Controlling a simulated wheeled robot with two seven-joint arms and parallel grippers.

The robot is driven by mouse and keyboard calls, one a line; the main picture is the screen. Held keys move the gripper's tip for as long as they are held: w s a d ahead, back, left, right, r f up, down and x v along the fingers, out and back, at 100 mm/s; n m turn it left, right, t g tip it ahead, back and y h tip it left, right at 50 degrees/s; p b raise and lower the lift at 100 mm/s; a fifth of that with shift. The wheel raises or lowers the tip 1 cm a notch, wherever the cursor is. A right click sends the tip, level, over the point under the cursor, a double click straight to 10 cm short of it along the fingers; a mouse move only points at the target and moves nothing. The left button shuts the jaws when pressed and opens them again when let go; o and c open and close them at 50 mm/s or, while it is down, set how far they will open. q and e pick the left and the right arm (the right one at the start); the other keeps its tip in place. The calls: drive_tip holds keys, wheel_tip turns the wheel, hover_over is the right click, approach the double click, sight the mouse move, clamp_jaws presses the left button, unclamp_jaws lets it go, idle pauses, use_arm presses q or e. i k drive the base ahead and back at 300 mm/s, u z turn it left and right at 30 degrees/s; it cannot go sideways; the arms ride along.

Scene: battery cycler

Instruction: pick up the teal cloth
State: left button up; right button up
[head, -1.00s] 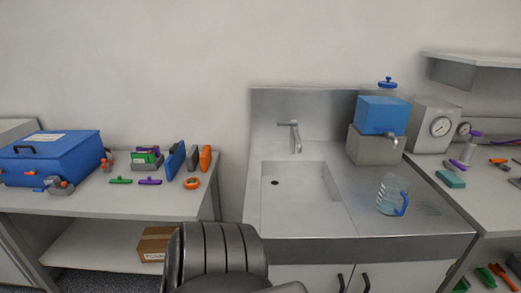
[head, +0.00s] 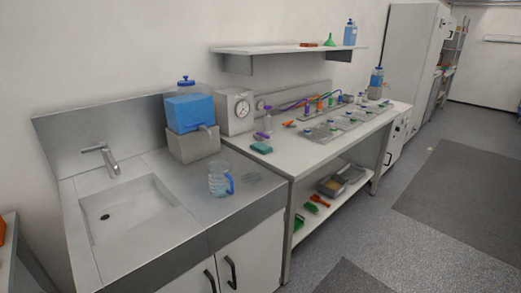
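A small teal block-like item (head: 261,147), which looks like the folded teal cloth, lies on the near left part of the grey workbench (head: 306,161), just right of the sink counter. A purple-topped bottle (head: 267,121) stands behind it and a small purple item lies close by. Neither of my grippers shows in the head view.
A clear jug with a blue handle (head: 219,180) stands on the sink counter (head: 200,211), left of the cloth. A blue dispenser (head: 190,112) and a gauge box (head: 235,112) stand behind. A shelf (head: 290,50) hangs above the bench. Open floor (head: 380,235) lies to the right.

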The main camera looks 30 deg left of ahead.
sight(262, 148)
drive_tip(key=z, duration=0.05)
drive_tip(key=i, duration=2.2)
drive_tip(key=u, duration=3.15)
